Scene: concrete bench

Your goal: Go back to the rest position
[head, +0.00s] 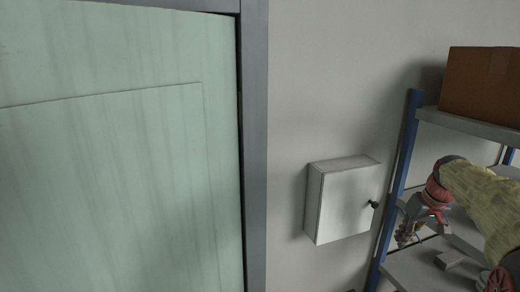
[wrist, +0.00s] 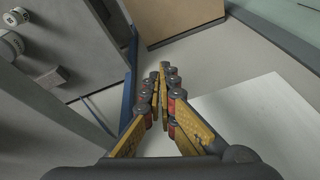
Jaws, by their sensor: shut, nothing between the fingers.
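My gripper (head: 406,238) is at the right of the head view, in front of the shelf unit and to the right of the white wall cabinet. My arm reaches in from the right edge. In the wrist view my gripper (wrist: 163,72) shows its yellow fingers closed together at the tips, with nothing between them. The fingers appear apart from the things around them.
A white wall cabinet (head: 345,204) with a dark knob is shut. A shelf unit with a blue post (head: 398,170) holds a cardboard box (head: 482,84) on top and a small grey block (head: 450,260) lower down. A pale green door (head: 110,170) fills the left.

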